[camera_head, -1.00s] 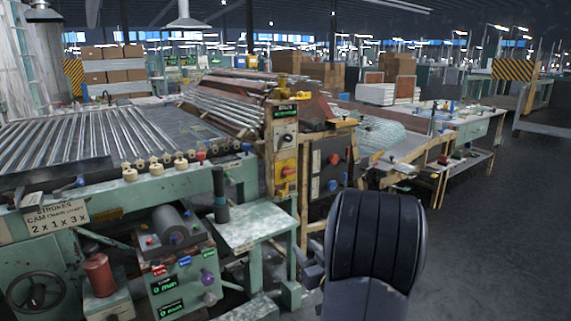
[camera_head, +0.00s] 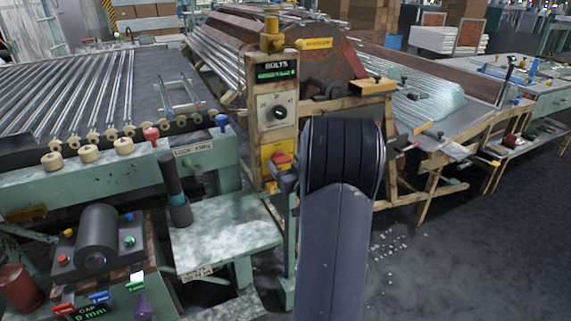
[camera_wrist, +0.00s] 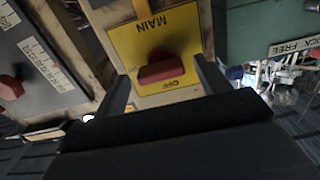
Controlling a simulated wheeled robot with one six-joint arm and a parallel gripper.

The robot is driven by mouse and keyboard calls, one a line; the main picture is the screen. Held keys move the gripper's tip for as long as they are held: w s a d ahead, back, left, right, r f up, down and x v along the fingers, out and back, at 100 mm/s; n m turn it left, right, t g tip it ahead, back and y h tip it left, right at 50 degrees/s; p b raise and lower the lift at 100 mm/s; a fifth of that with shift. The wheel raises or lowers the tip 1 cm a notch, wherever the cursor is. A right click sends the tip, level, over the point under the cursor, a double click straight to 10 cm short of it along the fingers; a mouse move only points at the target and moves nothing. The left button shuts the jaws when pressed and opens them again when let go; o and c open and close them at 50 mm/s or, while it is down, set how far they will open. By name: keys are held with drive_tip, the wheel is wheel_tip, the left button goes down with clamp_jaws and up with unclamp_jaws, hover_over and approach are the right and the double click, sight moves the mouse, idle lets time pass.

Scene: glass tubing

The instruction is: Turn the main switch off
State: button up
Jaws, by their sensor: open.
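The main switch is a red knob (camera_wrist: 160,68) on a yellow plate (camera_wrist: 178,30) lettered MAIN and OFF, in the middle of the wrist view. In the head view its red knob (camera_head: 281,158) shows low on the wooden post, just left of my arm. My gripper (camera_wrist: 163,78) is open, with one dark finger to each side of the knob in the wrist view. The fingers look apart from the knob; I cannot tell how deep they reach around it.
Above the switch on the post are a grey dial (camera_head: 279,112) and a BOLTS display (camera_head: 277,70). A green side table (camera_head: 225,235) stands left of the post, and a wooden rack (camera_head: 435,180) stands right. In the wrist view a grey panel with a red knob (camera_wrist: 12,87) is at left.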

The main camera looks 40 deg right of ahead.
drive_tip(key=shift+w, duration=0.35)
drive_tip(key=shift+c, duration=0.3)
drive_tip(key=c, duration=0.9)
